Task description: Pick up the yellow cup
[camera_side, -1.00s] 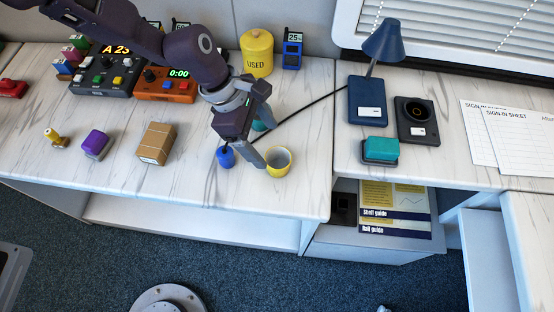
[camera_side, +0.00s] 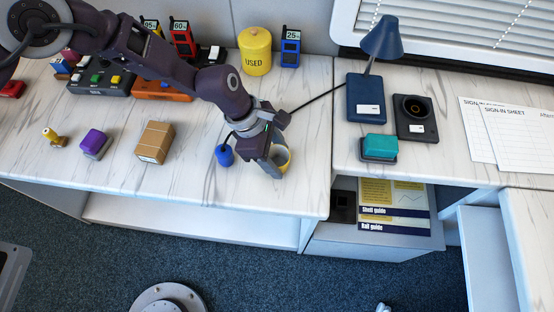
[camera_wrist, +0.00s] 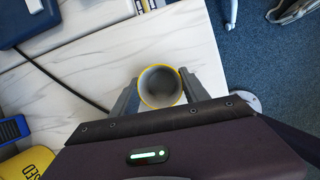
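The yellow cup (camera_side: 286,155) stands at the front right of the marble counter, with a yellow outside and a grey inside. In the side view my gripper (camera_side: 275,165) is down at it and hides part of it. In the wrist view the round yellow rim of the cup (camera_wrist: 160,104) shows between the two grey fingers of my gripper (camera_wrist: 158,84), one on each side. The fingers are spread about as wide as the cup. Any contact between fingers and cup is too fine to make out.
A small blue object (camera_side: 224,156) stands just left of my gripper. A cardboard box (camera_side: 155,142) and a purple block (camera_side: 95,144) are further left. The yellow USED canister (camera_side: 255,52) is behind. The counter's front edge is close to the cup.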

